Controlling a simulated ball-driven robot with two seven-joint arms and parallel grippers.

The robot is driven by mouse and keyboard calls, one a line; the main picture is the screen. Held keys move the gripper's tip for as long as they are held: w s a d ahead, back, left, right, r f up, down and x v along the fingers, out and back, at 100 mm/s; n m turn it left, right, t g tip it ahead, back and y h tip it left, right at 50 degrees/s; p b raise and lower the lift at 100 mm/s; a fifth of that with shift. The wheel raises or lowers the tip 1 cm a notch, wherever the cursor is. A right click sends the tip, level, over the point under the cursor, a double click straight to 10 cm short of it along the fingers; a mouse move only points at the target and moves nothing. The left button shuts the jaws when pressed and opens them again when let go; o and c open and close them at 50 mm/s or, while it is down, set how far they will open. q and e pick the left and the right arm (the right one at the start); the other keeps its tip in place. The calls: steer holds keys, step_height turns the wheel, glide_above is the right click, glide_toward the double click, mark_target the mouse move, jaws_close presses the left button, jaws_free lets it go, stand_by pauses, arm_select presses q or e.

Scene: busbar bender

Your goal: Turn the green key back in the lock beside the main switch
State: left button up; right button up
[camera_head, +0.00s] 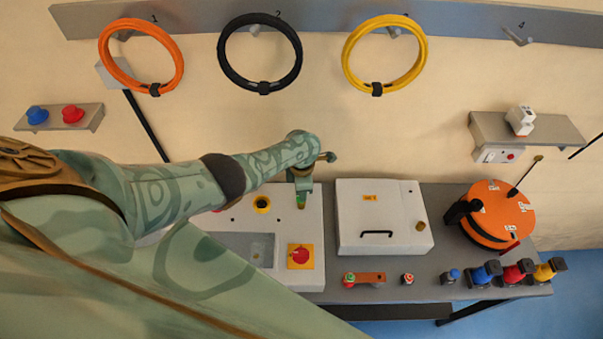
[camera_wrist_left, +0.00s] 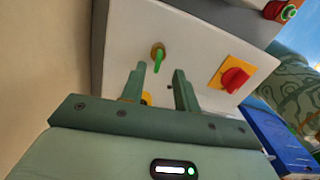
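The green key (camera_wrist_left: 159,63) sits in a round brass lock on the white panel of the bender, between and beyond my left fingertips in the left wrist view. In the head view the key (camera_head: 301,200) shows just below my left gripper (camera_head: 302,184). My left gripper (camera_wrist_left: 159,78) is open, one finger on each side of the key's line; I cannot tell whether it touches the key. The main switch (camera_wrist_left: 235,79) is a red knob on a yellow plate, right of the key; the head view shows it too (camera_head: 300,256). My right gripper is not in view.
A white box (camera_head: 350,225) with a black handle stands right of the panel. An orange reel (camera_head: 500,208) stands farther right. Several colored plugs (camera_head: 516,272) line the table's front right. Orange, black and yellow cable coils (camera_head: 260,87) hang on the wall. My left arm covers the panel's left part.

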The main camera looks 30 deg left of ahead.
arm_select(q)
steer(key=r+p, duration=0.2)
steer(key=r, duration=0.2)
steer(key=shift+a+r, duration=0.15)
steer(key=shift+a, duration=0.05)
step_height(320, 180, up, 8)
steer(key=shift+f+b, duration=0.25)
steer(key=shift+b, duration=0.05)
steer(key=shift+s, duration=0.1)
